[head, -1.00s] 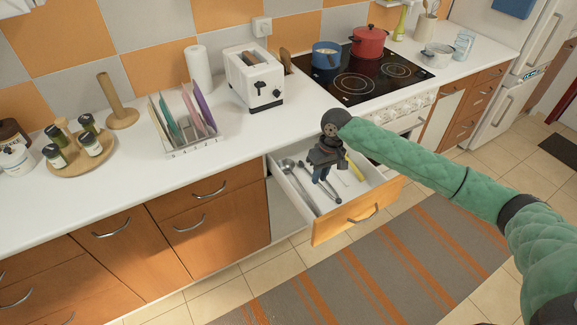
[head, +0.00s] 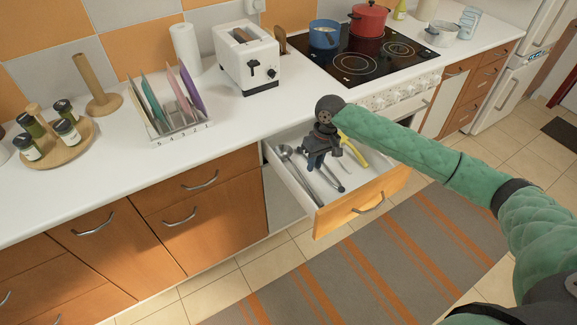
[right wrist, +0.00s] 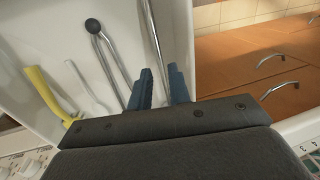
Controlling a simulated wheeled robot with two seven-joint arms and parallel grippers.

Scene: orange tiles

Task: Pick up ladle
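The metal ladle (head: 302,177) lies along the left side of the open drawer (head: 362,199), its bowl towards the counter. My right gripper (head: 309,167) points down over the drawer, just right of the ladle in the head view. In the right wrist view the right gripper (right wrist: 161,72) is open. A thin metal handle, which looks like the ladle's handle (right wrist: 152,35), runs up from between its fingertips. I cannot tell whether the fingers are around it or still above it. The ladle's bowl is out of the wrist view. My left gripper is not in view.
Beside the ladle lie metal tongs with a dark ball end (right wrist: 93,26), a white utensil (right wrist: 88,88) and a yellow-handled tool (right wrist: 45,92). The drawer's side wall (right wrist: 182,35) is close to the right finger. A toaster (head: 246,62) and a plate rack (head: 178,130) stand on the counter.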

